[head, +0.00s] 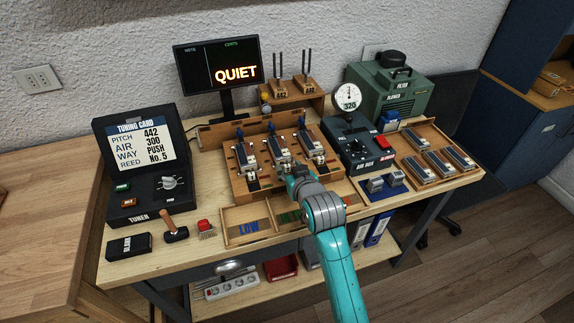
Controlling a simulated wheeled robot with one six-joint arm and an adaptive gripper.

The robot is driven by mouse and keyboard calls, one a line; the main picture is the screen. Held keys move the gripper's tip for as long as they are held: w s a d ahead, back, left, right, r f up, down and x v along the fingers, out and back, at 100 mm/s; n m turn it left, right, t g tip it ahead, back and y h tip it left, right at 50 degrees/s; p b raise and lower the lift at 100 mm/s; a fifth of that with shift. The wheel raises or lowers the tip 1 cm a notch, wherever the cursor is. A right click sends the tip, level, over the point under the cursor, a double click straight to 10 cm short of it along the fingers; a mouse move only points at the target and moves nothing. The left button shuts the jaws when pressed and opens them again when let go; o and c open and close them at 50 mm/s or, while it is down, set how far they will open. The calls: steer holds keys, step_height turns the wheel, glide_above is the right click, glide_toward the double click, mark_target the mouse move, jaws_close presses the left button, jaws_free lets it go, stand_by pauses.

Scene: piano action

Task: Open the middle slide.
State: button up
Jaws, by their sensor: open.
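Three metal slide units stand side by side on a wooden board (237,184) in the head view. The middle slide (277,148) has a grey metal body with a dark blue part at its far end. The left slide (245,156) and right slide (312,143) flank it and look alike. My gripper (291,171) is open, just in front of the middle slide's near end, slightly to its right. My gripper hides part of the board there. Whether it touches the slide is too small to tell.
A divided tray marked LOW (246,227) lies in front of the board. The air box (349,138) with its gauge stands close to the right, a tray of reed blocks (437,160) beyond it. The screen (218,76) reads QUIET.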

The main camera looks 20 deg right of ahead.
mark_target(287, 166)
steer(key=shift+x, duration=1.7)
jaws_close()
